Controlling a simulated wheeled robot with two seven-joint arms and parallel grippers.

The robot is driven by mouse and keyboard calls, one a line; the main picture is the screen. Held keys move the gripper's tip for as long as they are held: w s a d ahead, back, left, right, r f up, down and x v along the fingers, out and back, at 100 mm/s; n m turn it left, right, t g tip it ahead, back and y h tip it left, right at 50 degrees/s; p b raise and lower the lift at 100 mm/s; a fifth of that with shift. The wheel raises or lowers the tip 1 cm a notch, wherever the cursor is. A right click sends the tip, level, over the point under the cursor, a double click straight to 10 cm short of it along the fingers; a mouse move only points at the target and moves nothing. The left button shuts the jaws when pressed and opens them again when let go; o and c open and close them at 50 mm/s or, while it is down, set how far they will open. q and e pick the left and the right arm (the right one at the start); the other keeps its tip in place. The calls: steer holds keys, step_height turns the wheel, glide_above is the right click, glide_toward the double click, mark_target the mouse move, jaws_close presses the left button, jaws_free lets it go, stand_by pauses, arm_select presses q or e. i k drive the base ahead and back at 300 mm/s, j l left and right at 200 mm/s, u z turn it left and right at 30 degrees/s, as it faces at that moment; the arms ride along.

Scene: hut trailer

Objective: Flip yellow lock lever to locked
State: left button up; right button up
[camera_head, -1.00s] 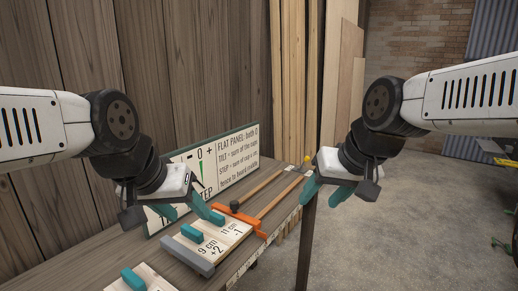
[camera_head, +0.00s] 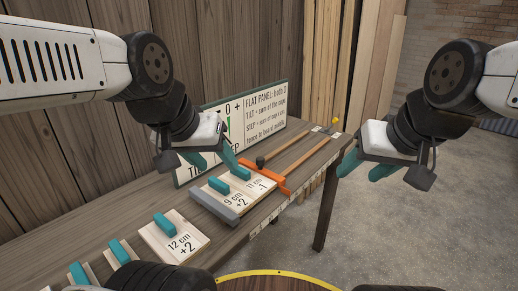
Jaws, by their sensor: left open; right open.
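A small yellow piece (camera_head: 335,121), which looks like the lock lever, stands at the far end of two wooden rails (camera_head: 304,153) on the bench. It is too small to tell its position. My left gripper (camera_head: 213,160) has teal fingers and is open and empty, above the blocks and left of the orange fence (camera_head: 265,179). My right gripper (camera_head: 367,167) is open and empty, off the bench's right edge, nearer to me than the yellow piece. Neither gripper touches the yellow piece.
Wooden blocks with teal handles, marked 9 cm and 11 cm (camera_head: 218,196) and 12 cm (camera_head: 165,244), lie on the bench (camera_head: 115,212). A black knob (camera_head: 260,161) stands by the fence. A lettered sign (camera_head: 268,100) leans behind. Open floor (camera_head: 440,240) lies right.

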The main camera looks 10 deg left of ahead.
mark_target(335, 121)
steer(key=i+l, duration=0.85)
steer(key=l, duration=0.15)
steer(key=i+l+u, duration=0.1)
steer(key=i+l, duration=0.35)
steer(key=l, duration=0.1)
